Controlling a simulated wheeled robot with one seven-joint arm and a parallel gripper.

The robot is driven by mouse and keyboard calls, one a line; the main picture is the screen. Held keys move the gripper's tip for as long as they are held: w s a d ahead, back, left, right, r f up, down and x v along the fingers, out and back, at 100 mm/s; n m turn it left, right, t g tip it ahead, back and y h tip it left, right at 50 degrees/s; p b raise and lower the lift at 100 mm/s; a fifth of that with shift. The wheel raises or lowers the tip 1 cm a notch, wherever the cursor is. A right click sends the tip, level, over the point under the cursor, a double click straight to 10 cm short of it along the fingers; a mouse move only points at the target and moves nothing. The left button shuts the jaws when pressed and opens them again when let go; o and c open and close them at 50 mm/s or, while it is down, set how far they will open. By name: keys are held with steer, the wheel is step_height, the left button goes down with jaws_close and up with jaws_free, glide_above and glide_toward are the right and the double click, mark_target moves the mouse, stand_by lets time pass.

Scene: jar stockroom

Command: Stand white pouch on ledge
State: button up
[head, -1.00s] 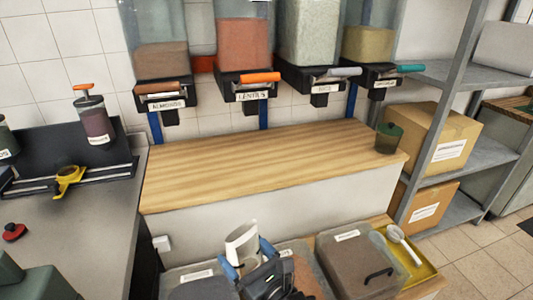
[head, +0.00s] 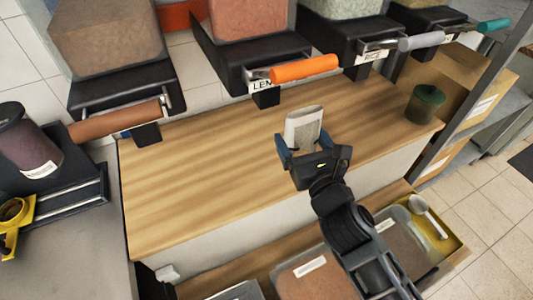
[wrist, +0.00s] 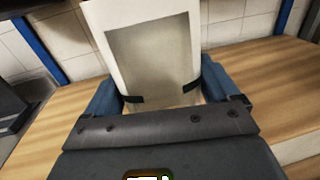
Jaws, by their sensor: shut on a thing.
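The white pouch (head: 303,126) has a grey panel on its face and is upright, tilted a little. My gripper (head: 302,152) is shut on its lower part, with one blue finger on each side. In the wrist view the pouch (wrist: 150,50) stands between the blue fingers (wrist: 160,95). The wooden ledge (head: 220,165) lies beneath and around the pouch in the head view. The pouch's bottom edge is hidden by my gripper, so I cannot tell whether it touches the ledge.
Dispensers with an orange handle (head: 303,68), a grey handle (head: 420,40) and a teal handle (head: 493,25) overhang the back of the ledge. The ledge's left part is bare. Bins sit on a lower shelf in front.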

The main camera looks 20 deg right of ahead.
steer(key=shift+w+a+f+b, duration=0.65)
steer(key=shift+w+f+b, duration=0.75)
steer(key=shift+w+f, duration=0.25)
steer(key=shift+w+a+f+b, duration=0.7)
steer(key=shift+w+f+b, duration=0.65)
steer(key=shift+w+f, duration=0.35)
steer(key=shift+w+a+f+b, duration=0.65)
steer(key=shift+w+f+b, duration=0.8)
steer(key=shift+f, duration=0.35)
steer(key=shift+f, duration=0.2)
steer(key=o, duration=0.8)
steer(key=shift+r, duration=0.1)
steer(key=shift+r, duration=0.2)
steer(key=s, duration=0.4)
steer(key=s+a, duration=0.1)
steer(key=s, duration=0.3)
steer(key=s+b, duration=0.1)
steer(key=s, duration=0.3)
steer(key=shift+a+f, duration=0.1)
steer(key=shift+a, duration=0.25)
